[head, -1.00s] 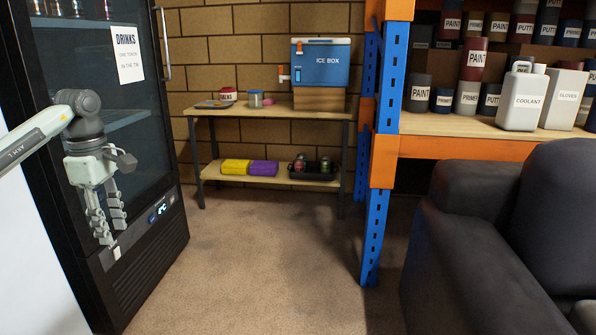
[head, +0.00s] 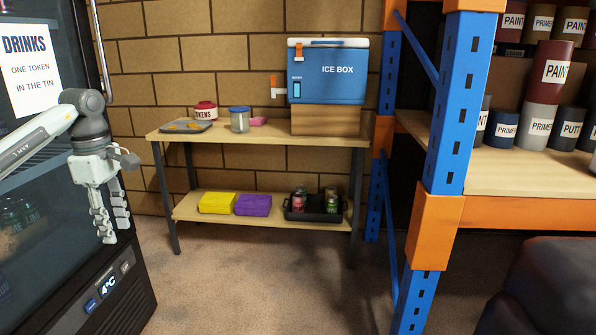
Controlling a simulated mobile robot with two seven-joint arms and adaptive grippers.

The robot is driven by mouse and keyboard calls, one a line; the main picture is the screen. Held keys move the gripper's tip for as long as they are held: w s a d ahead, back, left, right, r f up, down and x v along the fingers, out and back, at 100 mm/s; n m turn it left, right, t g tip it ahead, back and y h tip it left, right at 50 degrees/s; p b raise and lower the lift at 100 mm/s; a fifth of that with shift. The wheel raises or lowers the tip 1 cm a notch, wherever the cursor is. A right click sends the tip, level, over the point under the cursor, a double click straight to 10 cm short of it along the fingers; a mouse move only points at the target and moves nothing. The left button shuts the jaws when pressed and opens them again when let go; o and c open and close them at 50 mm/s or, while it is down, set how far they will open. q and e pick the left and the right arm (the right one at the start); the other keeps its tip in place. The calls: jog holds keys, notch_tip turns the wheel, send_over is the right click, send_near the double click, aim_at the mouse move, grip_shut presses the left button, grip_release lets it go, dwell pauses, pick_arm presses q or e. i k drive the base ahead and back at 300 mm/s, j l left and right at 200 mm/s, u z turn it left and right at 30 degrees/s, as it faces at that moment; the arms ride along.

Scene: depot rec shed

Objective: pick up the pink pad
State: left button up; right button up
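A small pink pad (head: 258,121) lies on the top of the wooden table (head: 270,139) in the head view, just right of a clear jar with a blue lid (head: 239,120) and left of the ice box. My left gripper (head: 114,230) hangs at the left of the view with its fingers pointing down. Its fingers are apart with nothing between them. It is well short of the table and in front of the drinks fridge. My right gripper is not in view.
An ice box (head: 328,75) stands on a wooden block on the table. A tokens tin (head: 205,111) and a grey tray (head: 185,127) are at its left. The drinks fridge (head: 110,287) and blue-orange rack (head: 436,225) flank open floor (head: 250,285).

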aim_at(258, 121)
jog(key=i+j, duration=0.1)
jog(key=i, duration=0.4)
jog(key=i+j, duration=0.15)
jog(key=i, duration=0.4)
jog(key=i+j, duration=0.1)
jog(key=i, duration=0.4)
jog(key=i+j+z, duration=0.1)
jog(key=i, duration=0.4)
jog(key=i+j, duration=0.15)
jog(key=i, duration=0.35)
jog(key=i+j, duration=0.15)
jog(key=i, duration=0.4)
jog(key=i+l+z, duration=0.15)
jog(key=z, duration=0.3)
